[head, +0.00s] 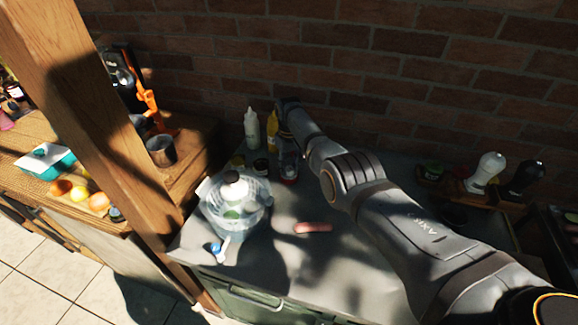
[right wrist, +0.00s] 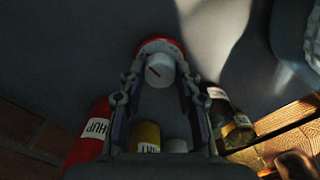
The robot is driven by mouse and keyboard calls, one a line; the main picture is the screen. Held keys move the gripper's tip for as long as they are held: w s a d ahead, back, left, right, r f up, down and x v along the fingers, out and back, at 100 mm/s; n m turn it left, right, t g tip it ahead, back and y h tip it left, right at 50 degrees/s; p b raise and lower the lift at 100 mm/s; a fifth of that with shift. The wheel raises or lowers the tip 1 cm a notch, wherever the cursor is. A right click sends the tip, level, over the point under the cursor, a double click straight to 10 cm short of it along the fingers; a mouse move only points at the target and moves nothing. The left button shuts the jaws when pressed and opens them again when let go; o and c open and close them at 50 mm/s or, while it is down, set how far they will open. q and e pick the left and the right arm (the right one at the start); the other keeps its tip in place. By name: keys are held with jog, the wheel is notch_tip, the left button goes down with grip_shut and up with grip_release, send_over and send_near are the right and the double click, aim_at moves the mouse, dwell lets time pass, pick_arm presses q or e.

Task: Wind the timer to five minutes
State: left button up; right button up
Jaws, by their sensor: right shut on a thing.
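The timer (right wrist: 160,46) is a red round body with a white knob (right wrist: 162,70) that carries a dark red mark. In the right wrist view it lies between my fingertips at the top middle. My right gripper (right wrist: 161,80) is shut on the white knob, one finger on each side. In the head view the right gripper (head: 288,160) reaches down over the timer near the back of the grey counter, and only a bit of the red timer (head: 290,182) shows below it. The dial's numbers cannot be read. My left gripper is not in view.
A white bottle (head: 251,128) and a yellow bottle (head: 272,128) stand behind, by the brick wall. Small jars (head: 260,167) stand just left of the gripper. A clear salad spinner (head: 234,212) is at the front left. A pink object (head: 313,228) lies on the counter (head: 300,262).

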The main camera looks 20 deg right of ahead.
aim_at(289, 168)
jog(key=o, duration=1.1)
jog(key=shift+o, duration=0.2)
notch_tip(289, 168, up, 12)
